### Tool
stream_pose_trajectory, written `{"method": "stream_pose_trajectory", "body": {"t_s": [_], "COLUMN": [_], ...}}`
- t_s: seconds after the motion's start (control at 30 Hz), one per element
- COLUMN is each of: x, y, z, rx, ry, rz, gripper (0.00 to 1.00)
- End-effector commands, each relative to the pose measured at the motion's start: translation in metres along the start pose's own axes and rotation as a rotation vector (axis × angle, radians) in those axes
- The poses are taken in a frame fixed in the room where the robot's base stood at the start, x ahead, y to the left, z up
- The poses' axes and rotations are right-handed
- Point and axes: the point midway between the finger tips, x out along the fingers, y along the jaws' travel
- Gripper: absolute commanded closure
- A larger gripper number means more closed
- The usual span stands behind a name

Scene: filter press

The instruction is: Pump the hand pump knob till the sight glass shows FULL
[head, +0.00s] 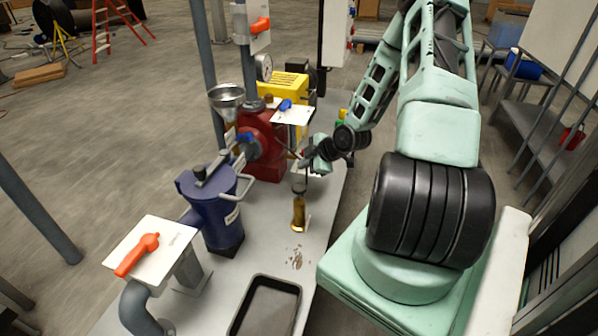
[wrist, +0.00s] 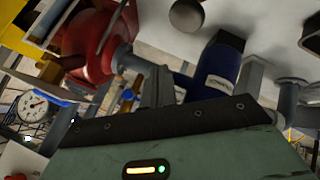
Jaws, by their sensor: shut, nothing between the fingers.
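A red pump body (head: 264,150) stands on the bench, with a thin dark lever reaching from it towards my gripper (head: 310,158). The red body also shows at the upper left of the wrist view (wrist: 88,40). I cannot clearly make out which part is the pump knob. An amber upright glass (head: 299,212) with a dark cap stands in front of the pump; its level and any FULL mark are too small to read. A dark round knob or cap (wrist: 187,15) shows in the wrist view. My gripper is shut and empty, close to the lever; contact is unclear.
A blue vessel (head: 217,215) stands left of the amber glass. A black tray (head: 240,322) lies at the bench front, with brown spots behind it. A funnel (head: 227,96), gauge (head: 264,67) and yellow unit (head: 284,88) crowd the back. An orange valve handle (head: 137,255) is front left.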

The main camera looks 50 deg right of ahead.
Motion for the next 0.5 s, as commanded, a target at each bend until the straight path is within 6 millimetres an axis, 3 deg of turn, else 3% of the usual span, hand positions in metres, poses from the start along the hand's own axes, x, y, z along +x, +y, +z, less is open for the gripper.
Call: {"method": "stream_pose_trajectory", "body": {"t_s": [0.03, 0.13, 0.5], "x": [-0.01, -0.014, -0.015], "y": [0.007, 0.012, 0.016], "z": [-0.006, -0.012, -0.017], "rx": [0.014, 0.015, 0.01], "ry": [0.005, 0.017, 0.031], "rz": [0.002, 0.005, 0.009], "gripper": [1.0, 1.0, 1.0]}}
